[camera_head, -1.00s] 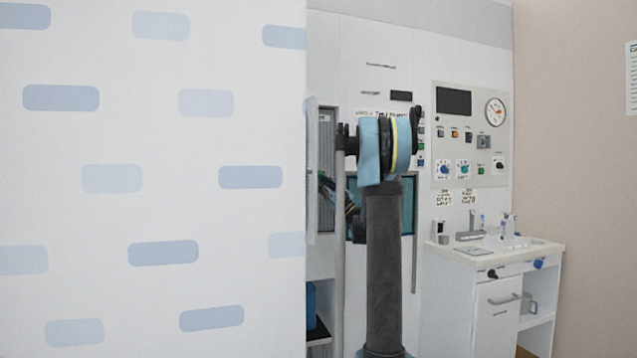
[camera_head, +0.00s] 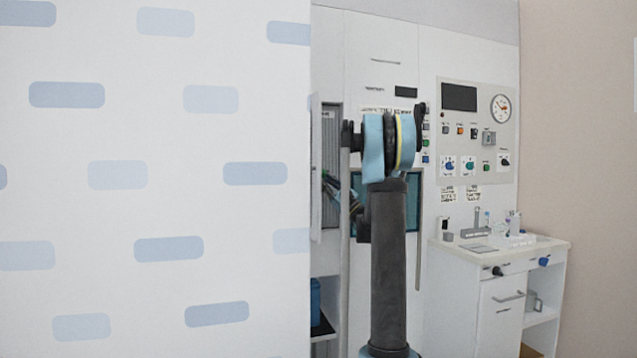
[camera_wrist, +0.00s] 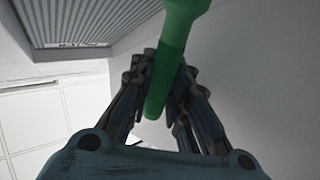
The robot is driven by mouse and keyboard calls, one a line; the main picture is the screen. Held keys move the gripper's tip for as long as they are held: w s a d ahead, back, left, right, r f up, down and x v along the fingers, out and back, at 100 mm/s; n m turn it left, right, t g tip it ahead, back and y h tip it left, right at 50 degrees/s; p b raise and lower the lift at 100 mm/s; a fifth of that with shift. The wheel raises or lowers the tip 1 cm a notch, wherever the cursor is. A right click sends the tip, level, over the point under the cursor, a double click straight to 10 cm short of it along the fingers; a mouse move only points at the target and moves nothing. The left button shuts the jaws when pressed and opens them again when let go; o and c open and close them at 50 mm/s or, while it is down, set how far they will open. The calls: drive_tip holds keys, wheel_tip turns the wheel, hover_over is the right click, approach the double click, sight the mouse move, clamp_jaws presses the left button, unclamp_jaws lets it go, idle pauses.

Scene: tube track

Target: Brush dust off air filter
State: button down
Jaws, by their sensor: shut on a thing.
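A green, handle-like tool (camera_wrist: 183,20) runs from the top of the wrist view down between my fingers; I take it for the brush. Its bristles are out of the frame. My gripper (camera_wrist: 160,95) is shut on its narrower, darker end. The grey, finely ribbed air filter (camera_wrist: 85,18) is in a light frame at the wrist view's upper left, apart from the fingers. In the head view the filter (camera_head: 329,150) shows as a narrow ribbed strip behind my arm. My gripper (camera_head: 331,188) is small there, in front of the strip, and contact cannot be told.
A white wall with blue patches (camera_head: 150,210) fills the left of the head view. A control panel (camera_head: 475,130) with a gauge hangs on the right. A white counter (camera_head: 495,250) with small items stands below it. A blue box (camera_head: 315,300) sits low behind my arm.

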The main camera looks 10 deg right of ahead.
drive_tip(key=shift+w+d, duration=0.1)
drive_tip(key=shift+d, duration=0.25)
drive_tip(key=shift+d, duration=0.1)
drive_tip(key=shift+w+d, duration=0.15)
drive_tip(key=shift+d, duration=0.55)
drive_tip(key=shift+a, duration=0.1)
drive_tip(key=shift+a, duration=0.85)
drive_tip(key=shift+s+a, duration=0.1)
drive_tip(key=shift+s, duration=0.1)
drive_tip(key=shift+s+a, duration=0.15)
drive_tip(key=shift+a, duration=0.6)
